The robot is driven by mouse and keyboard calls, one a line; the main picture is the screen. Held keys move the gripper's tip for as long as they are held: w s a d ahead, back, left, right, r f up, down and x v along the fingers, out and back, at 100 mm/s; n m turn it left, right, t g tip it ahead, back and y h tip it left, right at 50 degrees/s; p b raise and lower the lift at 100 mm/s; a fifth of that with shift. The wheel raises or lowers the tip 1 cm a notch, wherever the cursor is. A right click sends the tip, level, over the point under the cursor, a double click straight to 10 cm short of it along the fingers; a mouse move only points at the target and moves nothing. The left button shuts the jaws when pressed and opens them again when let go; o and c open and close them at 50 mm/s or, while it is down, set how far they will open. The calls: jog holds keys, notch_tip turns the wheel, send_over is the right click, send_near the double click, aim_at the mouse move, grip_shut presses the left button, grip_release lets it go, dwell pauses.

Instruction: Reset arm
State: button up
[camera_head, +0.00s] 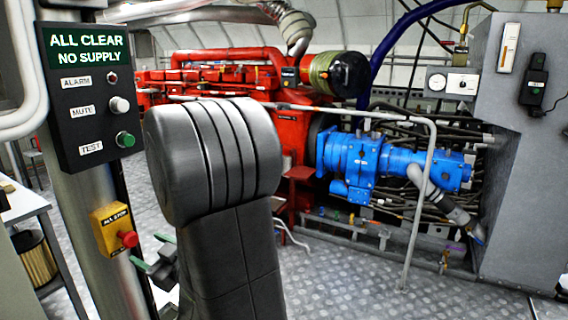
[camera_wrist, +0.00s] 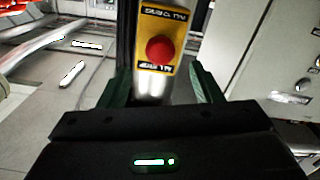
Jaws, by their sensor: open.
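My arm (camera_head: 215,165) fills the middle of the head view, with a large dark grey joint in front of the panel post. My gripper (camera_head: 150,252) shows only in part behind the arm, low beside the yellow stop box (camera_head: 112,228) with its red button (camera_head: 128,239). In the wrist view my gripper (camera_wrist: 160,70) has its two green fingers spread apart with nothing between them. The stop box also shows there (camera_wrist: 158,20), ahead of the fingers, with its red button (camera_wrist: 159,51) facing me. I cannot tell the exact gap to it.
A black alarm panel (camera_head: 88,95) reading "ALL CLEAR NO SUPPLY" is on the post (camera_head: 95,185) above the stop box. A red engine (camera_head: 215,75), a blue pump (camera_head: 370,160) and a grey handrail (camera_head: 420,210) stand behind. A grey cabinet (camera_head: 520,150) is at right. Checker-plate floor (camera_head: 335,275) is open between.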

aim_at(133, 240)
jog(key=x, duration=0.6)
jog(key=shift+p, duration=0.4)
